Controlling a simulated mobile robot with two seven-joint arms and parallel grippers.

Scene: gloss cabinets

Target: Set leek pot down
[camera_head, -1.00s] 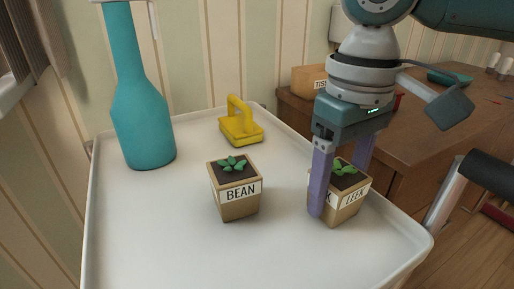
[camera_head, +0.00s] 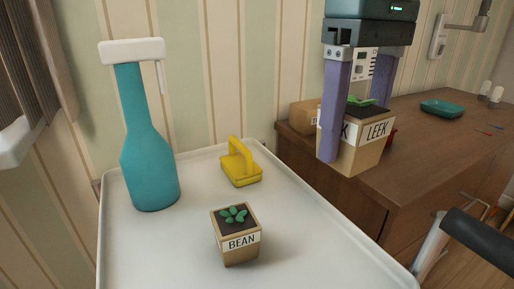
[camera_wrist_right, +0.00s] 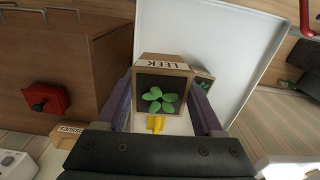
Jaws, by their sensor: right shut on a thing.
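The leek pot (camera_head: 355,150) is a tan square pot with a green seedling and a LEEK label. My right gripper (camera_head: 352,130) is shut on it, with purple fingers on either side. It is held upright, above and clear of the white tray, near the tray's right side in the head view. In the right wrist view the leek pot (camera_wrist_right: 163,92) sits between the fingers. The bean pot (camera_head: 237,236) stands upright on the white tray (camera_head: 160,250). My left gripper is not in view.
A wooden cabinet (camera_head: 420,150) behind carries a teal dish (camera_head: 442,108). A red box (camera_wrist_right: 47,99) shows in the wrist view. The tray's front left is clear.

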